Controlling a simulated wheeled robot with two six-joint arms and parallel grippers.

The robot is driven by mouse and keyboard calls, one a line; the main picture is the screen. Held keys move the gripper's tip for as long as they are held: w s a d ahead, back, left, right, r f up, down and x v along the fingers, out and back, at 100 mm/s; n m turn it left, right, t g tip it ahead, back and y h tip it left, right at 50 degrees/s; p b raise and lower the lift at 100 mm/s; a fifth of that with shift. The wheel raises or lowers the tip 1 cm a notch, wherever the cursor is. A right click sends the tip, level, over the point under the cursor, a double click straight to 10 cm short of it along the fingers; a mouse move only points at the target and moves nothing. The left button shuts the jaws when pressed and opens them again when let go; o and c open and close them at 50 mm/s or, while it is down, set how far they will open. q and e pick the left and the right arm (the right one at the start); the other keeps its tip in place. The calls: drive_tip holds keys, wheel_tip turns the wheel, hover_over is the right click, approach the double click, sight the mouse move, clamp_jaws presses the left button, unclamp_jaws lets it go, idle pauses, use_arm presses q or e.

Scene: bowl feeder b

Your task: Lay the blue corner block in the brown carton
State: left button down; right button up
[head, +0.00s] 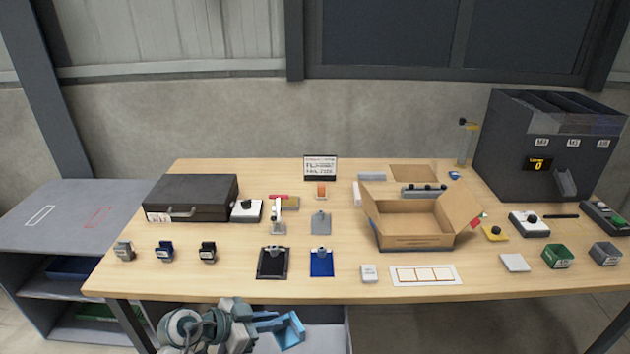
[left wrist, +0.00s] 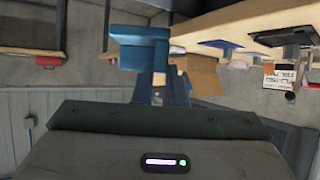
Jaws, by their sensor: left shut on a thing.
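The blue corner block (head: 291,331) is held in my left gripper (head: 272,322), in front of the table's front edge and lower in the picture than the tabletop. In the left wrist view the block (left wrist: 138,50) sits between the fingertips, which are shut on it. The brown carton (head: 409,240) stands open on the table, right of the middle, with its flaps spread. My gripper is well to the left of the carton and nearer to me. The carton's floor is partly visible and looks empty. My right gripper is not in view.
The table's front edge (head: 215,299) lies between the block and the carton. A blue clipboard (head: 321,263), a black clipboard (head: 272,263) and a white card strip (head: 425,275) lie near that edge. A dark case (head: 190,195) is at the left, a dark feeder machine (head: 530,140) at the right.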

use_arm(q)
drive_tip(key=s+a+r+n+t+b, duration=0.1)
drive_tip(key=s+a+r+b, duration=0.2)
drive_tip(key=a+r, duration=0.4)
drive_tip(key=a+b, duration=0.1)
drive_tip(key=a, duration=0.2)
drive_tip(key=shift+s+y, duration=0.15)
drive_tip(key=shift+y, duration=0.25)
drive_tip(key=shift+a+f, duration=0.1)
